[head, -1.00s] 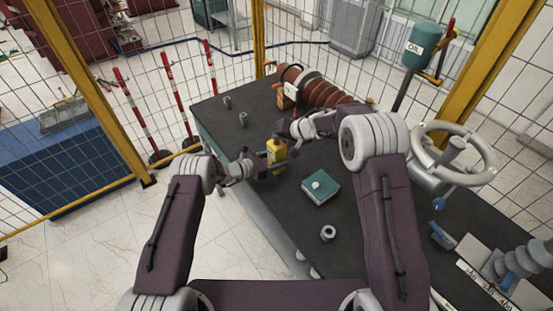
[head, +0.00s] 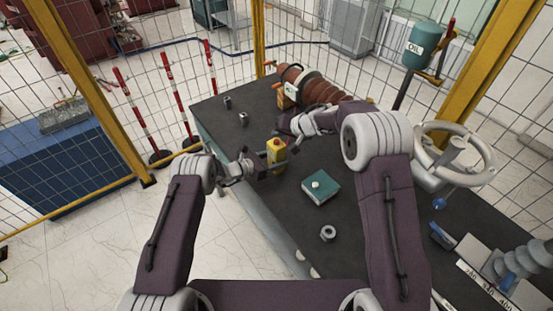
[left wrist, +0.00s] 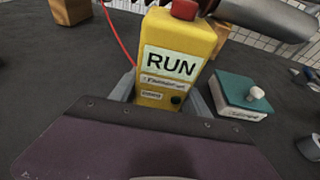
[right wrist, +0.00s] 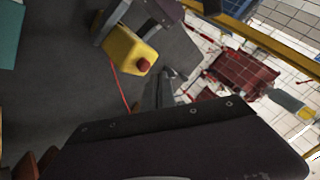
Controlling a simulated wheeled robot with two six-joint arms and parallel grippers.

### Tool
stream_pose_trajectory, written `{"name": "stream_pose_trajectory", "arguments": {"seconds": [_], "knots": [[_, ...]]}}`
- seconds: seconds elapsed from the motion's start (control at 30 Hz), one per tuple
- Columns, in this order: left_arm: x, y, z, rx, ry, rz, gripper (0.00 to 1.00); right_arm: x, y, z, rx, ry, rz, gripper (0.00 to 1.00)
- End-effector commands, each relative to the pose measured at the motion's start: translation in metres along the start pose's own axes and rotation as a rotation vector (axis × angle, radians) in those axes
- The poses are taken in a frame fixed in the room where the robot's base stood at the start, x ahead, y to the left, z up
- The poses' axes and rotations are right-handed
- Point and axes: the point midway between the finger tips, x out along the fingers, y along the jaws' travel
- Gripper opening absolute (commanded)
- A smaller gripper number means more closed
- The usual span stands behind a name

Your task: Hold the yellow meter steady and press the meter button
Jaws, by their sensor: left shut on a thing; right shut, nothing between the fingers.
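The yellow meter (head: 276,156) stands upright on the dark table. In the left wrist view its body (left wrist: 175,55) shows a display reading "RUN", with a red button (left wrist: 184,9) on top. My left gripper (head: 262,164) is shut on the meter, one finger at each side in the left wrist view (left wrist: 162,98). My right gripper (head: 281,124) is shut and empty, just beyond the meter in the head view. In the right wrist view its fingers (right wrist: 168,80) are apart from the red button (right wrist: 144,66), which is uncovered.
A teal box (head: 321,189) with a white knob sits right of the meter. A metal ring (head: 328,233) lies nearer. A brown ribbed bushing (head: 325,92) lies behind my right gripper. Small grey parts (head: 243,118) stand at the far left. A red wire (left wrist: 118,35) runs beside the meter.

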Motion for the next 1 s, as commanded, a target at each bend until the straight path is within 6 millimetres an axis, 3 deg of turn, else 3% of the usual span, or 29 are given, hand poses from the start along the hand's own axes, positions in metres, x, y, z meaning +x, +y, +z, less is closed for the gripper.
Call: {"name": "stream_pose_trajectory", "arguments": {"seconds": [0.37, 0.77, 0.8, 0.87, 1.0], "knots": [[0.000, 0.000, 0.000, 0.001, -0.001, 0.000, 0.00, -0.030, -0.022, -0.022, -0.001, 0.001, 0.000, 0.00], [0.000, 0.000, 0.000, 0.001, -0.001, 0.000, 0.00, -0.033, -0.024, -0.024, 0.001, 0.001, 0.000, 0.00], [0.000, 0.000, 0.000, 0.001, -0.001, 0.000, 0.65, -0.033, -0.024, -0.024, 0.001, 0.001, 0.000, 0.00], [0.000, 0.000, 0.000, 0.000, -0.001, 0.000, 0.80, -0.033, -0.024, -0.024, 0.001, 0.001, 0.000, 0.00], [0.000, 0.000, 0.000, 0.000, 0.000, 0.000, 0.80, -0.033, -0.024, -0.024, 0.001, 0.001, 0.000, 0.00]]}}
